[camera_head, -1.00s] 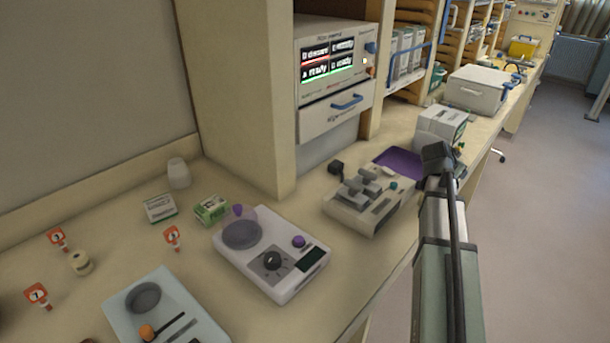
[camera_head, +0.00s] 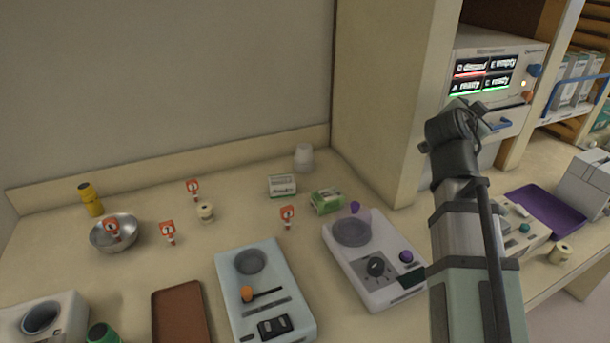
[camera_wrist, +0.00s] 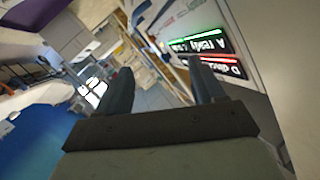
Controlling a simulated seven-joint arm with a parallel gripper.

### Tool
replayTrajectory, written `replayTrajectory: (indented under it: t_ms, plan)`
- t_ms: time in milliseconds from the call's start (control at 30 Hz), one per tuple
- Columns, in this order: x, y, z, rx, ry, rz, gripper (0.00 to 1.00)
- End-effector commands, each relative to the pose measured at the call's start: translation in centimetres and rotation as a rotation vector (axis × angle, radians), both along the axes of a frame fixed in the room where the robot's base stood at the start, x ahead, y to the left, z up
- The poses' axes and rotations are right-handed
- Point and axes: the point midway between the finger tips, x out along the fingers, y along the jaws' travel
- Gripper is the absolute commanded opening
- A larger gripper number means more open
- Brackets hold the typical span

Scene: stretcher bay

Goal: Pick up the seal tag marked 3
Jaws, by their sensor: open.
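Several orange-red seal tags with white number patches stand on the counter. One tag is at the back (camera_head: 193,187), one is at the left middle (camera_head: 167,230), and one is beside the green box (camera_head: 287,214). Another tag (camera_head: 113,229) is in the metal bowl. Their digits are too small to read surely, so I cannot tell which is marked 3. My gripper (camera_wrist: 163,85) is open and empty in the wrist view, its two fingers apart, facing the display unit. In the head view my arm is raised at the right, well away from the tags, which the wrist view does not show.
The metal bowl (camera_head: 98,240) stands near a yellow bottle (camera_head: 91,200). A spool (camera_head: 205,212), a white box (camera_head: 282,186) and a green box (camera_head: 326,202) surround the tags. Pale devices (camera_head: 262,325) (camera_head: 388,290) and a brown tray (camera_head: 178,318) occupy the front.

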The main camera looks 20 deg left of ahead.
Motion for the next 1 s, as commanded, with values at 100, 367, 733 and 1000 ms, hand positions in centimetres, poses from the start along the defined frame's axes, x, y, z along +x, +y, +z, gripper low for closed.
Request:
replayTrajectory:
  t_ms: [100, 367, 733, 1000]
  plan:
    - [-1.8, 3.4, 2.0, 0.021, -0.047, 0.045, 0.68]
    - [-4.1, 9.4, 3.7, 0.037, -0.088, 0.141, 0.68]
    - [-4.8, 25.1, -2.5, -0.127, 0.04, 0.49, 0.68]
    - [-9.6, 40.1, -9.1, -0.296, 0.104, 0.835, 0.68]
